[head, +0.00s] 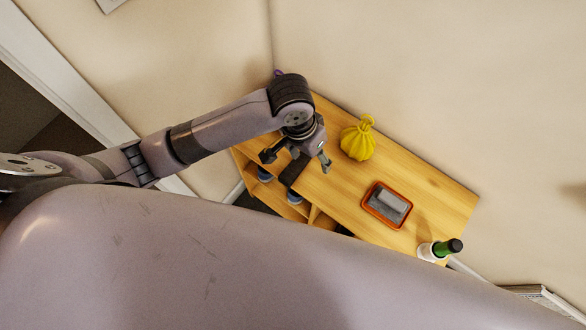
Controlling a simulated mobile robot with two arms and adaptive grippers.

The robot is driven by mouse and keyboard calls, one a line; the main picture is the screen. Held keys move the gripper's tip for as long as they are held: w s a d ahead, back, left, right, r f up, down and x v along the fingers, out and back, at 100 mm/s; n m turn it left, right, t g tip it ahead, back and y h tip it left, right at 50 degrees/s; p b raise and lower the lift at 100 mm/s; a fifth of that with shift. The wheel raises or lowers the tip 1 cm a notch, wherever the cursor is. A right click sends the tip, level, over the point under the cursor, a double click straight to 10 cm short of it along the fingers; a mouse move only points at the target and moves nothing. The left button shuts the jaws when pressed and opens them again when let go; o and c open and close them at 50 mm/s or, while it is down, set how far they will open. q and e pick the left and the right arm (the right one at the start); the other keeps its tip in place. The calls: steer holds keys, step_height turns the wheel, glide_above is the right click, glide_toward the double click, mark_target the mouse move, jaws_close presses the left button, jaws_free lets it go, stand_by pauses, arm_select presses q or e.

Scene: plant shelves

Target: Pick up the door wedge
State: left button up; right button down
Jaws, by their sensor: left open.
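My left gripper (297,161) is open, its two fingers spread and pointing down over the left part of the wooden shelf top. A dark, flat-looking block (293,169) shows between and just below the fingers, near the shelf's front edge. It looks like the door wedge, but its shape is partly hidden by the gripper, and I cannot tell whether the fingers touch it. My right gripper is not in view.
The wooden shelf (432,188) stands in a room corner. Blue-grey items sit on a lower level.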

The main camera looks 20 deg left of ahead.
arm_select(q)
steer(key=w+a+y, duration=0.2)
steer(key=a, duration=0.2)
steer(key=n, duration=0.1)
glide_above(293, 170)
steer(key=shift+g, duration=0.4)
steer(key=f, duration=1.1)
steer(key=shift+d+f, duration=0.1)
steer(key=shift+d, duration=0.2)
steer(key=shift+w+a+f, duration=0.1)
steer(key=shift+a+f, duration=0.1)
steer(key=shift+f, duration=1.15)
steer(key=shift+a+f, duration=0.15)
steer(key=shift+f, duration=1.2)
steer(key=c, duration=1.3)
steer(key=shift+o, duration=0.2)
steer(key=shift+r, duration=0.1)
